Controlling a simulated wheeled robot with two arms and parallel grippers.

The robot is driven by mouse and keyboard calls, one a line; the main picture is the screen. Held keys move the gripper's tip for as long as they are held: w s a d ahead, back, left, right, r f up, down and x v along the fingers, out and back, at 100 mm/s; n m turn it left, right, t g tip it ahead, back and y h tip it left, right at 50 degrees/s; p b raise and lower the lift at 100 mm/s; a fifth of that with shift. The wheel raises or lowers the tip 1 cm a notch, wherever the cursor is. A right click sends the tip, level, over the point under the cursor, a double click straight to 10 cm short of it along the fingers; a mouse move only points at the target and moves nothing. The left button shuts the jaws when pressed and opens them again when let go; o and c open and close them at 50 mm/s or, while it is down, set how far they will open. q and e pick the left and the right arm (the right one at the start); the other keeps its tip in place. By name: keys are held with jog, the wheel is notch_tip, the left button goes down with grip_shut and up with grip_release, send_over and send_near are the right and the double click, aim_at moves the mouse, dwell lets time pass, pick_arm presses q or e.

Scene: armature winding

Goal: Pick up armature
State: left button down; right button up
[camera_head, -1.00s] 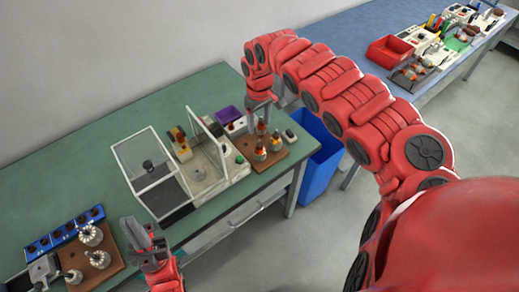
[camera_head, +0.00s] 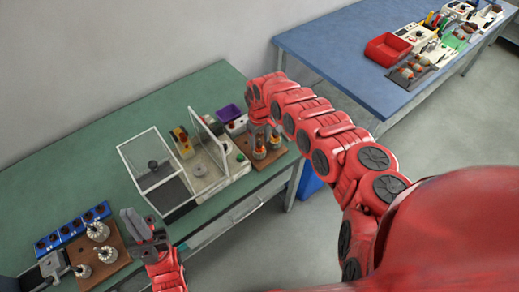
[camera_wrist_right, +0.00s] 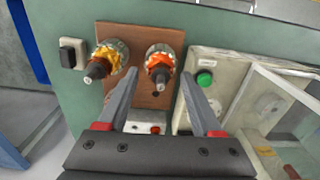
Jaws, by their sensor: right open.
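Two wound armatures stand on a brown board (camera_wrist_right: 150,37) at the right of the green bench: an orange one (camera_wrist_right: 160,62) and a yellow-orange one (camera_wrist_right: 108,62). In the head view they (camera_head: 260,150) (camera_head: 275,139) stand below my right gripper (camera_head: 262,130), which partly hides them. In the right wrist view this gripper (camera_wrist_right: 158,92) is open and empty. The orange armature is ahead of the gap between its fingers, the yellow-orange one ahead of the left finger. My left gripper (camera_head: 143,229) hangs near the bench's front edge; its finger gap is unclear.
A clear-walled machine (camera_head: 157,170) and a control unit with a green button (camera_wrist_right: 204,78) stand left of the board in the head view. Bare-metal armatures (camera_head: 98,231) stand on another board (camera_head: 112,262) at lower left. A blue bin (camera_head: 309,183) is beside the bench.

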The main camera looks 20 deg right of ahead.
jog(key=shift+f, duration=0.15)
grip_shut()
dwell(1.4)
